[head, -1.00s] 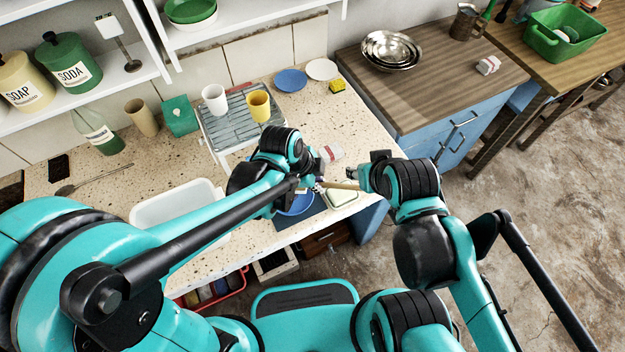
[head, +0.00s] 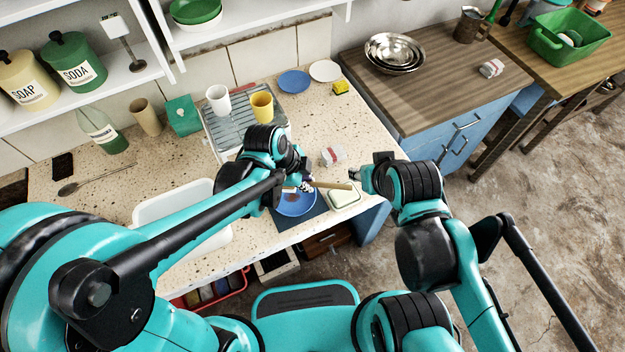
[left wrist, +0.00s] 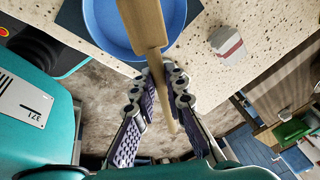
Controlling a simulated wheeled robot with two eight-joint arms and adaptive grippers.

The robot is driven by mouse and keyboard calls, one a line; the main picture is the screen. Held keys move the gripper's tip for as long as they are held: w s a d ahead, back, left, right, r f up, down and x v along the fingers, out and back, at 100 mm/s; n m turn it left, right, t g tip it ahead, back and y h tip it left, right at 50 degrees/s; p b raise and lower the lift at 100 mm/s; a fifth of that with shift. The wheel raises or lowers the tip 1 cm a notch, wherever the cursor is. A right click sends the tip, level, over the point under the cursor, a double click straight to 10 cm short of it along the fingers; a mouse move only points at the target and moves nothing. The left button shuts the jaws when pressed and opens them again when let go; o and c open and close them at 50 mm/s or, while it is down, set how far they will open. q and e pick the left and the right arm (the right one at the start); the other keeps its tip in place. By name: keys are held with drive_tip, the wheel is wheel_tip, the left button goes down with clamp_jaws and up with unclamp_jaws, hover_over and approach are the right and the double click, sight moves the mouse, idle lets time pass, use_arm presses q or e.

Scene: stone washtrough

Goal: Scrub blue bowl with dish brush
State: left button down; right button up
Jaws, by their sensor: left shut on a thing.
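The blue bowl (head: 292,207) sits on a dark mat near the counter's front edge. It also shows at the top of the left wrist view (left wrist: 104,22). My left gripper (head: 306,186) is over the bowl's far right side, shut on the wooden dish brush (head: 331,185). In the left wrist view the brush (left wrist: 147,25) runs between my fingers (left wrist: 166,78) and its thick part overlaps the bowl. The bristles are hidden, so I cannot tell whether they touch the bowl. My right gripper (head: 358,175) is just right of the handle's end, apart from it; its opening is unclear.
A white and red block (head: 333,156) and a pale green-rimmed dish (head: 343,196) are close to the bowl. A white basin (head: 160,208) is at the left. Behind are a drying rack (head: 222,135), white cup (head: 218,98) and yellow cup (head: 261,106).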

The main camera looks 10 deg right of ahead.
sight(323, 184)
use_arm(q)
drive_tip(key=shift+s+d+r, duration=0.1)
drive_tip(key=shift+s+d, duration=0.15)
drive_tip(key=shift+d, duration=0.75)
drive_tip(key=shift+s+d+r, duration=0.1)
drive_tip(key=shift+s+d, duration=0.15)
drive_tip(key=shift+d, duration=0.7)
drive_tip(key=shift+w+a+r, duration=0.1)
drive_tip(key=shift+w+a, duration=0.1)
drive_tip(key=shift+a, duration=0.45)
drive_tip(key=shift+w+a+r, duration=0.1)
drive_tip(key=shift+w+a, duration=0.05)
drive_tip(key=shift+a, duration=0.55)
drive_tip(key=shift+w+a, duration=0.2)
drive_tip(key=shift+a, duration=0.45)
wheel_tip(323, 184, up, 7)
drive_tip(key=p, duration=0.6)
